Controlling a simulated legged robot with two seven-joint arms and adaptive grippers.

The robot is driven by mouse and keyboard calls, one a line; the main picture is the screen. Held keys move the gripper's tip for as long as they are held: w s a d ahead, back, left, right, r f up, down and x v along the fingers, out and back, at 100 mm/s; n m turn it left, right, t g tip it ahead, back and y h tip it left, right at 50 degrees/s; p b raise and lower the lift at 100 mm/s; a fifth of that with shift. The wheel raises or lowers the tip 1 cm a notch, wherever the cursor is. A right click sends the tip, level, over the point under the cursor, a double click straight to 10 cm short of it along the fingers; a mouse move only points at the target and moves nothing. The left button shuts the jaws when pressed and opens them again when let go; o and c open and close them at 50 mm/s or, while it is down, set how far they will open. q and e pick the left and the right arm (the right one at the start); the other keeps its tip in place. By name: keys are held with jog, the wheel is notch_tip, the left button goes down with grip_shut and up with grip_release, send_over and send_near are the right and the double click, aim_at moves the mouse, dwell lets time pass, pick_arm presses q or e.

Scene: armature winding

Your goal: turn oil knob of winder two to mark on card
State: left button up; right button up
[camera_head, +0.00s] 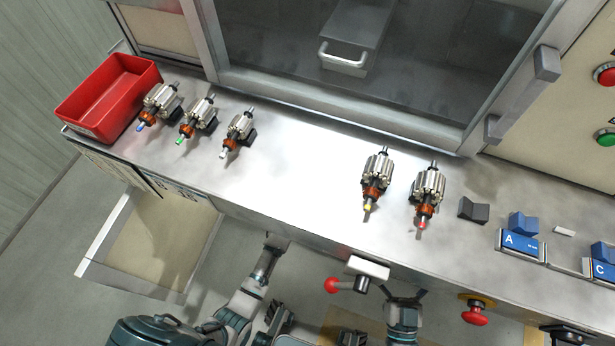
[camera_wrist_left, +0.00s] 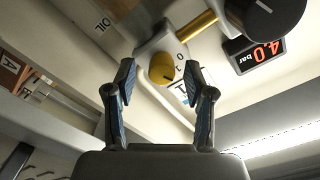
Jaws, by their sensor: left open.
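No card with a readable mark shows clearly. In the head view, dark jaw-like parts at the bench front (camera_head: 405,293) seem to be my right gripper; their opening is unclear.
On the steel bench (camera_head: 300,170) stand several armatures, a red bin (camera_head: 108,95) and a blue block marked A (camera_head: 520,243). A red-ball lever (camera_head: 332,285) projects at the front.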

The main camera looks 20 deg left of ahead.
pick_arm(q)
jog(key=s, duration=1.1)
jog(key=shift+a, duration=0.25)
